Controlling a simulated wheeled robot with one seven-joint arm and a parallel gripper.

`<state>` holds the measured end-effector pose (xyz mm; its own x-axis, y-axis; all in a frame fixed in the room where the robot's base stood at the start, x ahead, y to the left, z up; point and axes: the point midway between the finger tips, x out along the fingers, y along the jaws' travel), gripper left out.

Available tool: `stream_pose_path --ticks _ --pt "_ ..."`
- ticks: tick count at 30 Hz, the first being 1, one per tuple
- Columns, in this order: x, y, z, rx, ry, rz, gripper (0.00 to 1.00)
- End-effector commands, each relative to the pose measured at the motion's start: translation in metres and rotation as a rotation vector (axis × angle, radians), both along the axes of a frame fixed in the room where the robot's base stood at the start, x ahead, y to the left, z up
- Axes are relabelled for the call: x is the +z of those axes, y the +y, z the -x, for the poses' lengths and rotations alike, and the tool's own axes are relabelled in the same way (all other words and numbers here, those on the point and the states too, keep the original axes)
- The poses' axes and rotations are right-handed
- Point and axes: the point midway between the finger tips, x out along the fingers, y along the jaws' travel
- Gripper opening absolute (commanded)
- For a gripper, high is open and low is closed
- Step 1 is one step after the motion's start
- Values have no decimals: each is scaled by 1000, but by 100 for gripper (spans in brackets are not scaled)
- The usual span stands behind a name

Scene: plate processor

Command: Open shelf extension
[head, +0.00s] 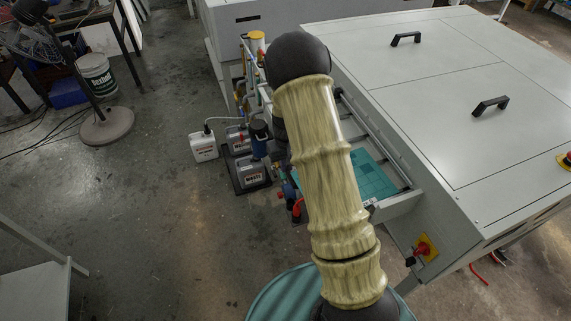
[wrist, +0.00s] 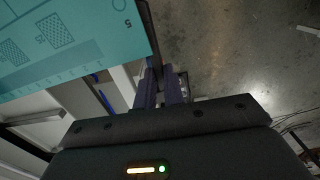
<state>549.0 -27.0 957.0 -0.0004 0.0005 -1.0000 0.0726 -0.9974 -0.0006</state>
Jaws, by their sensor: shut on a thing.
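The shelf extension (head: 400,202) sticks out from the side of the plate processor, as a light frame with a teal plate (head: 372,178) on it. In the wrist view, the teal plate (wrist: 75,40) fills the upper left, and a dark edge of the shelf (wrist: 150,32) runs down to my fingertips. My gripper (wrist: 161,74) is shut on this edge of the shelf extension, beside the plate. The exact contact is dark and hard to make out. In the head view my arm hides the gripper and part of the shelf.
The large grey plate processor (head: 440,75) stands at the right, with black lid handles and a red knob (head: 425,248) on its side. Open concrete floor (head: 150,230) lies at the left.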

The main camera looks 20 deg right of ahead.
Motion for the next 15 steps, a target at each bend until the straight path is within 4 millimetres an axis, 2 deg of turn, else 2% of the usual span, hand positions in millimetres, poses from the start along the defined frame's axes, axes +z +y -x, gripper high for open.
stream_pose_path --ticks 3,4,6,7,15 --pt "1 0 -1 0 -3 0 0" --pt "1 0 -1 0 -3 0 16" --pt "1 0 -1 0 -2 0 29" --pt "1 0 -1 1 -2 0 32" --pt "1 1 0 2 -1 0 32"
